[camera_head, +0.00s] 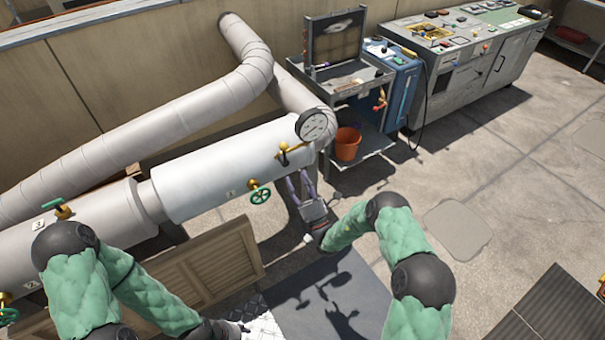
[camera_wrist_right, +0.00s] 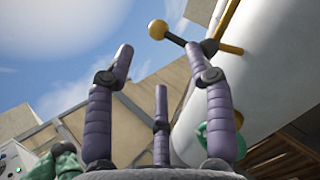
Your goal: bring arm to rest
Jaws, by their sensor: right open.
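My right gripper (camera_head: 299,180) has purple fingers and is open and empty, just in front of the thick white pipe (camera_head: 215,170), below the brass lever valve (camera_head: 284,156). The right wrist view shows its spread fingers (camera_wrist_right: 162,65) with nothing between them. My left arm (camera_head: 85,285) reaches in from the lower left. Its end (camera_head: 218,331) is dark and cut by the bottom edge, so its jaws are not clear.
A round gauge (camera_head: 312,125) and a green handwheel (camera_head: 260,193) sit on the pipe. A grey cart (camera_head: 350,82) holds an orange bucket (camera_head: 347,144) on its lower shelf. A control console (camera_head: 470,60) stands behind right. A louvred panel (camera_head: 215,265) is below the pipe. The right floor is mostly clear.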

